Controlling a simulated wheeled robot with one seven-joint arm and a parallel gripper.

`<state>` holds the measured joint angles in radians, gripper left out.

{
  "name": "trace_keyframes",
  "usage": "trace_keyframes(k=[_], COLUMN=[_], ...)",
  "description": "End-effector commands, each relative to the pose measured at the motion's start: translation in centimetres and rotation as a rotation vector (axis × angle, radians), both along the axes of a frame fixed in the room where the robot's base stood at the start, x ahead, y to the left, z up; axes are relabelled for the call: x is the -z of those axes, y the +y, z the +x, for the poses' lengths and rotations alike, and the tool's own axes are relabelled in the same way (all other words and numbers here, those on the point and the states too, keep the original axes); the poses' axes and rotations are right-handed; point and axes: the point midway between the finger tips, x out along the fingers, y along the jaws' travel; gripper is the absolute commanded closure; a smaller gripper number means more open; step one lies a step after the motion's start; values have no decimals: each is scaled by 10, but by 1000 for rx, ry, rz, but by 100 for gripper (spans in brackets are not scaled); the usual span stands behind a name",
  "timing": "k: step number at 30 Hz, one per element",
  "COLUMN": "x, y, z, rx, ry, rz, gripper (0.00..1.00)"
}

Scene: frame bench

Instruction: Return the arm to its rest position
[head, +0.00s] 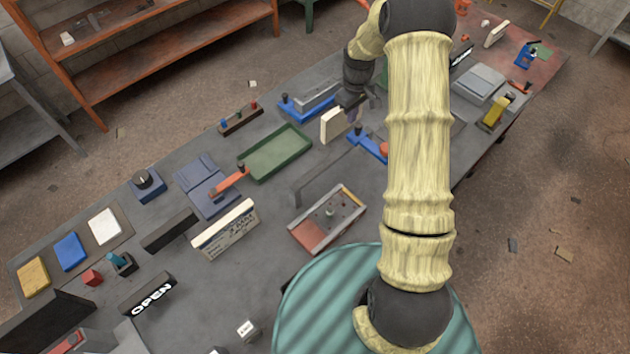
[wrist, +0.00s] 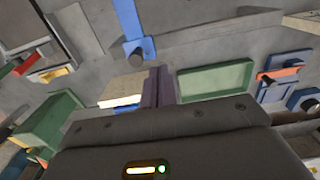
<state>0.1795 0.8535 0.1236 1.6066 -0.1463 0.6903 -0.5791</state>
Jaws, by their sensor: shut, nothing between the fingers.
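My arm, in a pale yellow sleeve, reaches up and over the bench in the head view. A cream block (head: 333,124) stands beside the gripper in the head view. I cannot tell how high the fingertips are above the bench.
A green tray (head: 274,153), a blue-based fixture (head: 306,103) and a blue lever piece (head: 368,146) lie around the gripper. A red-framed box (head: 328,219) and a lettered panel (head: 225,230) are closer. The dark bench (head: 255,300) has clear patches between them.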

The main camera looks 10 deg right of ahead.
Motion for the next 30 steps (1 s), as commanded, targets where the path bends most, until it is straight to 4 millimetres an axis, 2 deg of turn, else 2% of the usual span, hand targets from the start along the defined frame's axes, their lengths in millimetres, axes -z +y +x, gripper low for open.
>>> trace_keyframes(k=[20,25,30], x=[-4,-15,-31], y=[1,9,23], z=[-2,-20,-59], rx=[5,54,152], ry=[-3,-26,-68], rz=[-1,-6,-7], gripper=[100,100,100])
